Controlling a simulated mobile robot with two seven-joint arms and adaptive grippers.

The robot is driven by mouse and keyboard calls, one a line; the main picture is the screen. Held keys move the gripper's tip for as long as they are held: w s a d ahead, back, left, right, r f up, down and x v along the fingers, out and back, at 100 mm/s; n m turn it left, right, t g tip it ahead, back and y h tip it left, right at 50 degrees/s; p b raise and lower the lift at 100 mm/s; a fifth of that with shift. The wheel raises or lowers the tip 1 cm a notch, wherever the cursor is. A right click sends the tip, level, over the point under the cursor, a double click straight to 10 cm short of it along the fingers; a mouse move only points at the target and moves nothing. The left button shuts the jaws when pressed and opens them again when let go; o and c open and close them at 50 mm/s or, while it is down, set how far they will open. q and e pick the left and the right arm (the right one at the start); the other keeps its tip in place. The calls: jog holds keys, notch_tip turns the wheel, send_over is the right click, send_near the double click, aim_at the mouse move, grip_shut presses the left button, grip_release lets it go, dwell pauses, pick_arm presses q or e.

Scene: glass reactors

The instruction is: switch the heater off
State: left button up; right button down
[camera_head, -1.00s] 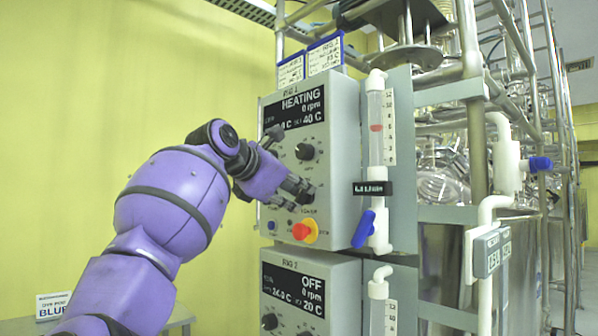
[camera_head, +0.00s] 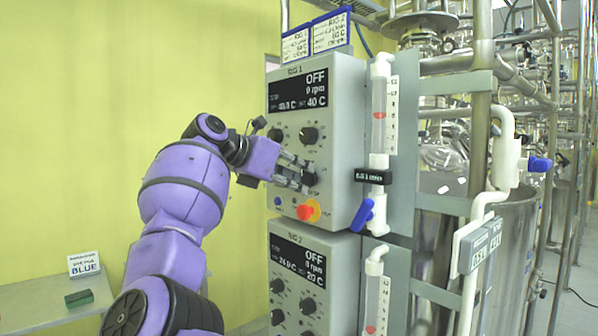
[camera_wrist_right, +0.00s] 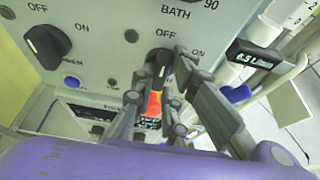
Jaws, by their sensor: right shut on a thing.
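The RIG 1 control box (camera_head: 345,150) stands upright in the head view. Its display (camera_head: 300,90) reads OFF and 0 rpm, with 40 C at the lower right. My right gripper (camera_head: 299,178) is at the lower right knob (camera_head: 310,178) of this box. In the right wrist view, the gripper's fingers (camera_wrist_right: 166,80) are shut on the black OFF/ON heater knob (camera_wrist_right: 158,57). The knob's upper end points up, close to the OFF mark; the fingers hide part of it. My left gripper is not in view.
A red-and-yellow switch (camera_head: 307,211) sits just below the knob. A flow tube with a blue valve handle (camera_head: 362,214) stands to the right. The RIG 2 box (camera_head: 345,300) is beneath. Free room lies left, before the yellow wall.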

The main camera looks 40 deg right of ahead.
dwell(0.3)
jog(key=c, duration=1.7)
grip_release()
jog(key=shift+d, duration=0.1)
jog(key=shift+c, duration=0.2)
jog(key=v, duration=1.2)
